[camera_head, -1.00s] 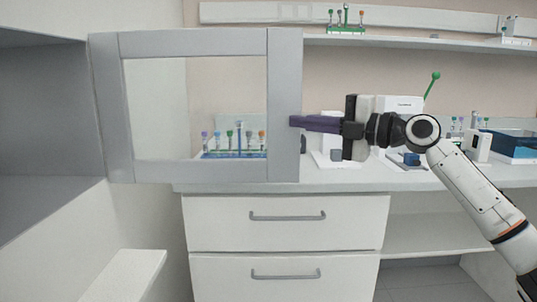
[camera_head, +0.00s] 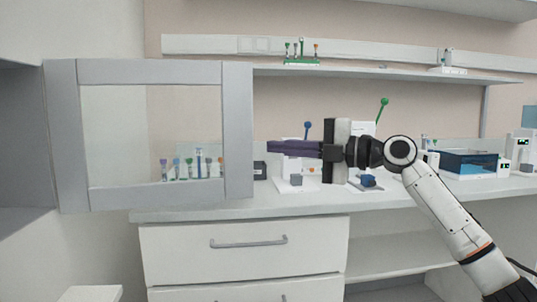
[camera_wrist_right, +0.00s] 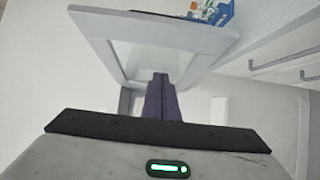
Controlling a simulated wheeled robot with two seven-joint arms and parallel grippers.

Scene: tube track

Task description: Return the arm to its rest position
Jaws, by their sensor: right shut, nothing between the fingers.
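My right gripper (camera_head: 270,148) has dark purple fingers that are closed together with nothing between them. It points left in the head view, in front of the bench and a little to the right of the grey-framed glass door (camera_head: 238,130). In the right wrist view the closed fingers (camera_wrist_right: 161,78) point toward the door frame (camera_wrist_right: 95,28). In the head view a gap shows between the fingertips and the frame. My right arm comes in from the lower right. My left gripper does not show.
The open door hangs in front of the bench's left end. A rack of colored tubes (camera_head: 199,165) shows through its glass. Small devices stand on the bench (camera_head: 190,213) behind my gripper, with a blue box (camera_head: 468,162) at right. Drawers (camera_head: 247,254) are below, a shelf (camera_head: 360,75) above.

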